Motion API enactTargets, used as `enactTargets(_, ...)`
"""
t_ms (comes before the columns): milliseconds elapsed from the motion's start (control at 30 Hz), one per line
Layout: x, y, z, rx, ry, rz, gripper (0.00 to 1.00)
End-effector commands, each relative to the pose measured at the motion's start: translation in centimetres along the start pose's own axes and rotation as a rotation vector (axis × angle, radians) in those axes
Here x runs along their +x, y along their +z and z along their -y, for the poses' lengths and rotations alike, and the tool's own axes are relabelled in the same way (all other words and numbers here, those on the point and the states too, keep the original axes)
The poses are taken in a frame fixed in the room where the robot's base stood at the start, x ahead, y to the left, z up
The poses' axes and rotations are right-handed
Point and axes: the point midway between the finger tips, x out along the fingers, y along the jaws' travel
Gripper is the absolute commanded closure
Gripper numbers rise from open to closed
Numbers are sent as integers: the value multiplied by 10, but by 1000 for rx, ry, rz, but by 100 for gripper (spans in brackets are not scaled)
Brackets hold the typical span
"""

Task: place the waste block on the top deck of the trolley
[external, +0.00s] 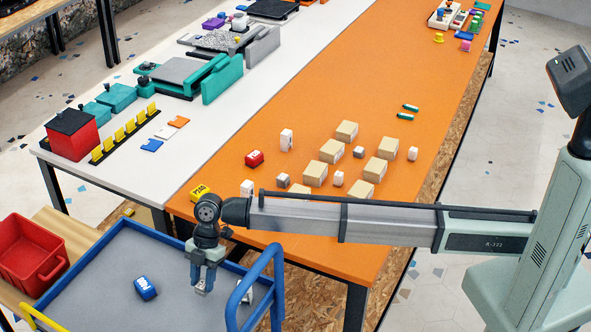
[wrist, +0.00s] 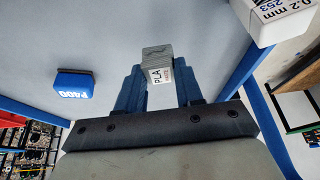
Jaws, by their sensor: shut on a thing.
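The waste block is a small grey block with a white label reading PLA (wrist: 157,54). My gripper (wrist: 158,82) is shut on it, with a blue finger on each side. In the external view my gripper (external: 205,270) points down over the trolley, and the block (external: 201,290) shows below the fingertips. The trolley's top deck (external: 130,255) is a grey surface with a blue rim. I cannot tell whether the block touches the deck or hangs just above it.
A blue P400 block (external: 145,287) lies on the deck left of my gripper. A white box (wrist: 275,18) stands close on the right near the blue handle (external: 262,285). A red bin (external: 30,250) sits beyond the left rim. The orange table (external: 300,110) holds several boxes.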

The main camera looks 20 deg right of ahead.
Motion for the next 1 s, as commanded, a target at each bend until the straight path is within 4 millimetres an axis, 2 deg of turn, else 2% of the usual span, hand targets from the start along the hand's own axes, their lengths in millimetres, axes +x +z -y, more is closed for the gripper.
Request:
enactTargets(300, 31, 13, 0, 2, 0, 0, 92)
enactTargets(700, 34, 14, 0, 1, 0, 0, 92)
enactTargets(733, 34, 14, 0, 1, 1, 0, 61)
enactTargets(967, 34, 14, 0, 1, 1, 0, 39)
enactTargets(1000, 34, 14, 0, 1, 1, 0, 38)
